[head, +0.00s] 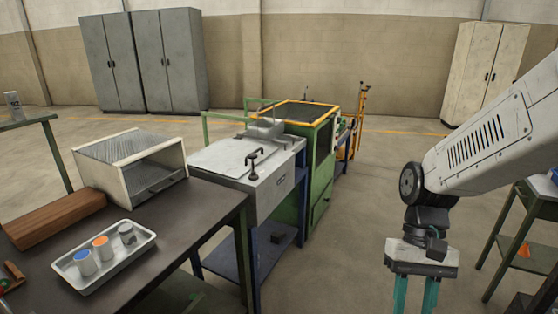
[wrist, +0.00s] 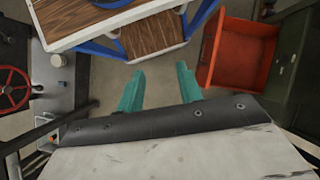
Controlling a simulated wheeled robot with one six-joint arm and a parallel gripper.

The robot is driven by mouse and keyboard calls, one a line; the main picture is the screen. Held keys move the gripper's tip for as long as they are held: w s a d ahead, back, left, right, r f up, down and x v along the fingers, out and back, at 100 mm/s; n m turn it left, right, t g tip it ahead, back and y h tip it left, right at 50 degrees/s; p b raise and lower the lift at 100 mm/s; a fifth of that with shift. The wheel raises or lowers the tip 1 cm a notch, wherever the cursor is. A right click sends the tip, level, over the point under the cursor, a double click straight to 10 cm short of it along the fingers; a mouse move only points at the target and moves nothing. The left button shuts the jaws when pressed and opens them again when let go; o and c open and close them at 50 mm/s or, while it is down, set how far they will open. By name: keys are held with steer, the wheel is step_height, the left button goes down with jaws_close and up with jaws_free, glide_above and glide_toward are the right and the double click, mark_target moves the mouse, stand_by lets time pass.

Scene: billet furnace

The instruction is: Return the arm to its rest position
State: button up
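My gripper (head: 415,296) hangs from my white arm at the right of the head view, pointing down over the floor. Its two teal fingers run out of the bottom of that view. In the wrist view my gripper (wrist: 161,82) shows both teal fingers spread well apart, with only bare floor between them. It is open and holds nothing. It touches none of the things around it in either view.
A dark table (head: 190,215) at left bears a tray (head: 107,278) with several cylinders, a wooden block (head: 50,217) and a white box (head: 130,165). A green machine (head: 318,165) stands mid-view. An orange bin (wrist: 240,55) shows in the wrist view.

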steer(key=s+d+r+t, duration=0.1)
steer(key=s+r+t, duration=0.2)
steer(key=r, duration=0.3)
steer(key=s+d+r+n+t+h, duration=0.1)
steer(key=s+d+r+t, duration=0.1)
steer(key=s+r+t, duration=0.2)
steer(key=shift+s+r+h, duration=0.25)
steer(key=shift+r+h, duration=0.05)
steer(key=shift+r, duration=0.55)
steer(key=shift+d, duration=0.1)
steer(key=shift+s, duration=0.1)
